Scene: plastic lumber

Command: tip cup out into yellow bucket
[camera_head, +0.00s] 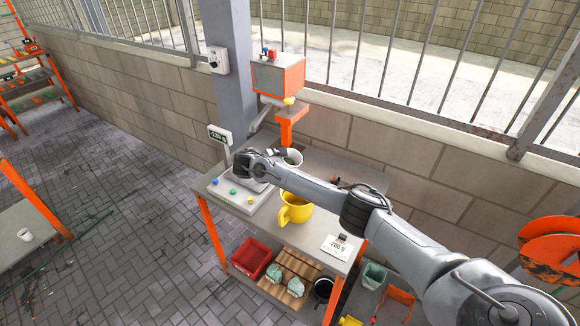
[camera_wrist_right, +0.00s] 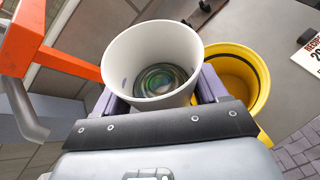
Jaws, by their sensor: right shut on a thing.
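A white cup (camera_wrist_right: 152,52) is held between the fingers of my right gripper (camera_wrist_right: 160,95) in the right wrist view. I look into its open mouth and see a dark, shiny, greenish patch at the bottom; I cannot tell what it is. In the head view the cup (camera_head: 291,158) is partly hidden by my right arm, above the grey table. A yellow bucket (camera_head: 295,212) with a handle stands on the table, nearer the front than the cup. It also shows beside and below the cup in the wrist view (camera_wrist_right: 262,88). My left gripper is not in view.
A scale (camera_head: 243,201) with coloured buttons and a display post stands at the table's left. An orange dispenser (camera_head: 278,76) overhangs the back. A "200 g" card (camera_head: 335,247) lies at the front right. A red crate (camera_head: 252,259) is on the lower shelf.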

